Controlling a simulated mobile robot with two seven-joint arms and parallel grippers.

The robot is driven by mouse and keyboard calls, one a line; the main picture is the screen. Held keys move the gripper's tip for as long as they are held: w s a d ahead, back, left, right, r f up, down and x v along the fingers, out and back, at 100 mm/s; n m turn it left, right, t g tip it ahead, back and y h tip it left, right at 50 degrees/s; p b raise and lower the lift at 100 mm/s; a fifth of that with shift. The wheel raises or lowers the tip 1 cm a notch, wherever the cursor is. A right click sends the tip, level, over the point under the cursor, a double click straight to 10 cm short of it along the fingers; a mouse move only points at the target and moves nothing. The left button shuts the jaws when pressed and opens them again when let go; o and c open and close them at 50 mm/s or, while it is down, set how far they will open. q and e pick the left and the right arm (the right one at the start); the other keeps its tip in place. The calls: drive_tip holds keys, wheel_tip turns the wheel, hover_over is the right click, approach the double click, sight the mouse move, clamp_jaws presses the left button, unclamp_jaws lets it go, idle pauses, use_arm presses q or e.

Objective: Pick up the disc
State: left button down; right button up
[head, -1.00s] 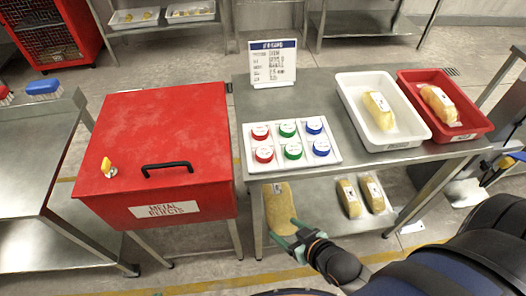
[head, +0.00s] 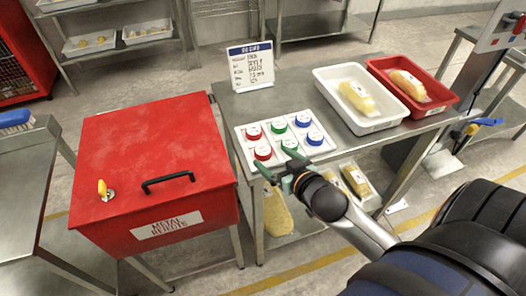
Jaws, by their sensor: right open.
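A white tray (head: 247,146) on the steel table holds several discs in two rows. The back row has a red disc (head: 253,132), a green disc (head: 277,121) and a blue disc (head: 303,120). My left gripper is not in view.
A red metal-rejects box (head: 150,145) stands left of the table. A sign (head: 251,66) stands behind the tray. A white bin (head: 375,121) and a red bin (head: 430,107), each with a wrapped loaf, are to the right. Loaves (head: 277,213) lie on the lower shelf.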

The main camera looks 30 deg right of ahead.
sight(264, 151)
drive_tip(key=shift+x, duration=2.65)
drive_tip(key=shift+a, duration=0.1)
drive_tip(key=c, duration=1.5)
drive_tip(key=shift+o, duration=0.2)
drive_tip(key=shift+r, duration=0.1)
